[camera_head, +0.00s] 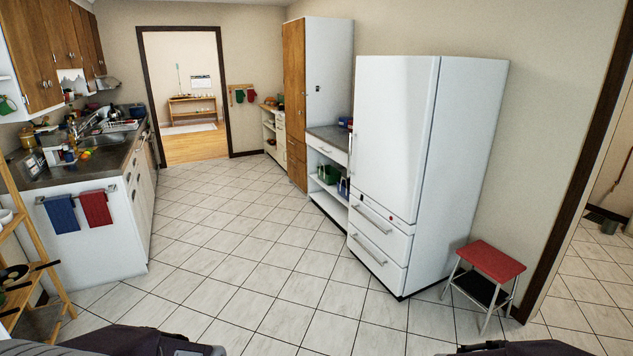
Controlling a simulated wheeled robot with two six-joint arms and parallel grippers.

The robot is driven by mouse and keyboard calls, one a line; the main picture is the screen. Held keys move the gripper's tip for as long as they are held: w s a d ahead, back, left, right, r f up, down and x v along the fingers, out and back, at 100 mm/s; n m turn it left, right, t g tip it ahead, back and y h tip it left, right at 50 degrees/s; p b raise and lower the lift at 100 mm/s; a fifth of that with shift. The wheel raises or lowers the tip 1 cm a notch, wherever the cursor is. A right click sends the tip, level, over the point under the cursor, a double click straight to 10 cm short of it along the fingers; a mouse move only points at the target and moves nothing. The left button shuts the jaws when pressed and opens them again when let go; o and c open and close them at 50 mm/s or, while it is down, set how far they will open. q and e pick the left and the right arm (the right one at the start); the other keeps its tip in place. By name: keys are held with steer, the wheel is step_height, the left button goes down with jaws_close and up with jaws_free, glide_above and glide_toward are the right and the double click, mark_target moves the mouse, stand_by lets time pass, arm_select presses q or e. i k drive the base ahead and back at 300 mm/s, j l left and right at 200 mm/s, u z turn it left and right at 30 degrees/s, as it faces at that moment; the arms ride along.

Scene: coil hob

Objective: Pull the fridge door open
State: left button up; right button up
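The white fridge (388,140) stands against the right wall of the kitchen, beyond the near floor. Its tall upper door looks shut, with a vertical handle (350,143) along its left edge. Two lower drawers with horizontal bar handles (372,221) also look shut. Dark parts of my own arms show at the bottom edge of the picture. Neither of my grippers can be made out in this view, and nothing of mine touches the fridge.
A red-topped step stool (490,262) stands just right of the fridge. A counter with a sink (100,143) runs along the left, with a wooden shelf rack (38,268) nearer. The tiled floor (230,250) between is clear. A doorway (185,95) opens at the back.

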mark_target(394, 96)
steer(key=i+u, duration=0.2)
steer(key=i, duration=2.55)
steer(key=i+z, duration=0.1)
steer(key=i, duration=0.35)
steer(key=i+j+z, duration=0.15)
steer(key=i, duration=0.3)
steer(key=i+j+z, duration=0.1)
steer(key=i, duration=0.35)
steer(key=i+j+z, duration=0.1)
steer(key=i, duration=0.35)
steer(key=i+j+z, duration=0.65)
steer(key=i+j, duration=0.1)
steer(key=i, duration=0.1)
